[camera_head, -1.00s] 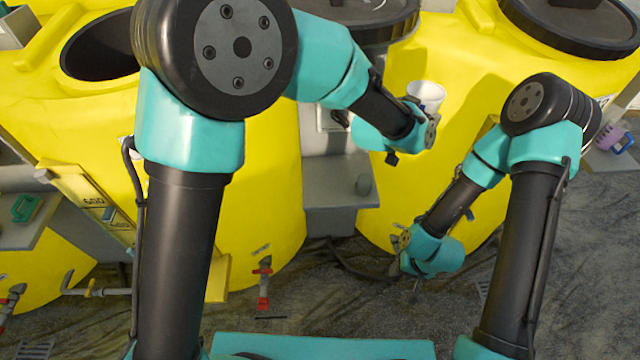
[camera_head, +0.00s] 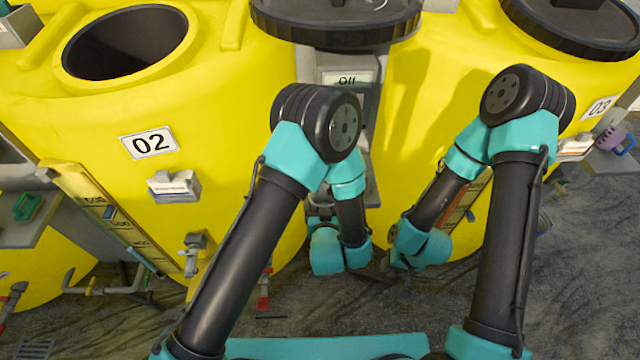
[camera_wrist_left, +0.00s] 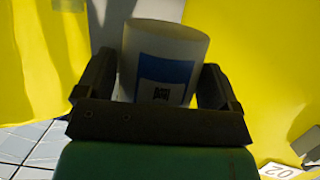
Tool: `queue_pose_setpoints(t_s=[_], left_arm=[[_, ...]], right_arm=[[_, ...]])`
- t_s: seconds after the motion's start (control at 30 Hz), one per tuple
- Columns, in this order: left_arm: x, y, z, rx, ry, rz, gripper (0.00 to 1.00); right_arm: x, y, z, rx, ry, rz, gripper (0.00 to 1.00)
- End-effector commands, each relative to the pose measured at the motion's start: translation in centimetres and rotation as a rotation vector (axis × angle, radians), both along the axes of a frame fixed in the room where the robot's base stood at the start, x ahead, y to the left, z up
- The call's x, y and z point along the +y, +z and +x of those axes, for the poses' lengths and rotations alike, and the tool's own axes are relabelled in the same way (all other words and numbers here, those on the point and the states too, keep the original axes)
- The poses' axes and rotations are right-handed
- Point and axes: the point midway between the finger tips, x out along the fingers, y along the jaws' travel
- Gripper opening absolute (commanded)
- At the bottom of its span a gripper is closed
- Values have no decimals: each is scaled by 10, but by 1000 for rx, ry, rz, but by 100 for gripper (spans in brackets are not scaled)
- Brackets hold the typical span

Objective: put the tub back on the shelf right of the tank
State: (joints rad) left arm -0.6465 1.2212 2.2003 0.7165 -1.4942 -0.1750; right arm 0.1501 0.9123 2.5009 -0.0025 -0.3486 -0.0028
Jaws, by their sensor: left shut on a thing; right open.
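The tub (camera_wrist_left: 160,62) is white with a blue label and stands between the fingers of my left gripper (camera_wrist_left: 160,90) in the left wrist view. In the head view my left gripper (camera_head: 322,208) is low in front of the gap between the two big yellow tanks, and the tub is hidden there by my arm. The yellow tank marked 02 (camera_head: 225,115) is on the left. The grey shelf in the gap right of it is mostly hidden behind my left arm. My right gripper (camera_head: 394,236) is open and empty before the tank marked 03 (camera_head: 430,110).
A card holder (camera_head: 173,187) and a valve (camera_head: 192,250) stick out from tank 02. My two grippers are close together.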

Motion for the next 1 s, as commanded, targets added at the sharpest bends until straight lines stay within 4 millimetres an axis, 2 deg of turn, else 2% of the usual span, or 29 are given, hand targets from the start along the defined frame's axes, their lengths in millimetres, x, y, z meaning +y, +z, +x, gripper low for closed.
queue_pose_setpoints(t_s=[0.37, 0.53, 0.67, 1.0], left_arm=[[4, -3, -3, -2, 11, -1, 50], [4, -4, 7, -1, 14, -3, 50], [3, -6, 29, -3, 14, -4, 50], [0, -12, 100, -3, 14, -3, 50]], right_arm=[[0, 0, 0, 0, 0, 0, 43], [0, 0, 0, 0, 0, 0, 43], [0, 0, 0, 0, 0, 0, 43], [0, 0, 0, 0, 0, 0, 43]])
